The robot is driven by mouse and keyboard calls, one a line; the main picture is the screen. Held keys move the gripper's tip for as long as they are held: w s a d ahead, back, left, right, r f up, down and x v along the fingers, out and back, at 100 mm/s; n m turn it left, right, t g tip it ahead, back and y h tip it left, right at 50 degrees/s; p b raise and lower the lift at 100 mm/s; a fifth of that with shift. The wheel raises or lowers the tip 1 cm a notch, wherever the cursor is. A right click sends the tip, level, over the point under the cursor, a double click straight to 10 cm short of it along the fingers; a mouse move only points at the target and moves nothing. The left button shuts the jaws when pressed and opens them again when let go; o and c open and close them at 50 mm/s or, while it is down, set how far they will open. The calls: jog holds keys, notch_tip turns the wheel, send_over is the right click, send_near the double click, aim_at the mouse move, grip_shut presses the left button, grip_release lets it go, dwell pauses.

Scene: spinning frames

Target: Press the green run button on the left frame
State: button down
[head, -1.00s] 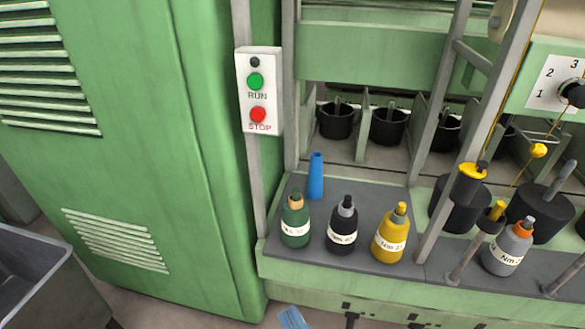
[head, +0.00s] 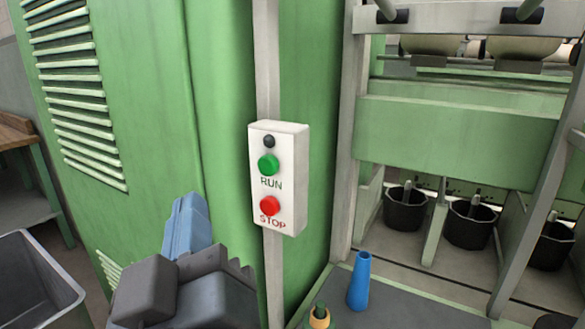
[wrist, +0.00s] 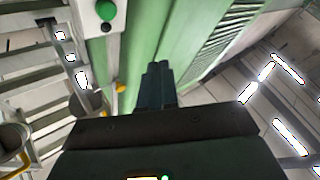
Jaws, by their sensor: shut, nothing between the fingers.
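The green run button (head: 268,165) sits on a white control box (head: 291,182) fixed to a grey post. Below it is the red stop button (head: 270,205), and above it a small dark knob (head: 269,141). My gripper (head: 187,208) is shut and empty, to the left of the box and a little lower, apart from it in the picture. In the wrist view my gripper (wrist: 158,68) points up the frame, and the green button (wrist: 106,10) shows at the top left on the white box, clear of the fingers.
A green cabinet (head: 160,120) with vents stands behind my gripper. A blue cone (head: 360,281) stands on the machine's grey shelf at lower right, near several black pots. A grey bin (head: 35,285) is at lower left.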

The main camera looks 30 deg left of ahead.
aim_at(268, 166)
jog(key=shift+w+r, duration=0.1)
jog(key=shift+w, duration=0.05)
jog(key=w+p, duration=0.3)
jog(key=w, duration=0.5)
jog(key=shift+w+d, duration=0.3)
dwell(2.2)
jog(key=shift+w, duration=0.4)
jog(key=shift+w+d, duration=0.1)
jog(key=shift+w, duration=0.4)
dwell(0.8)
jog(key=shift+s, duration=0.9)
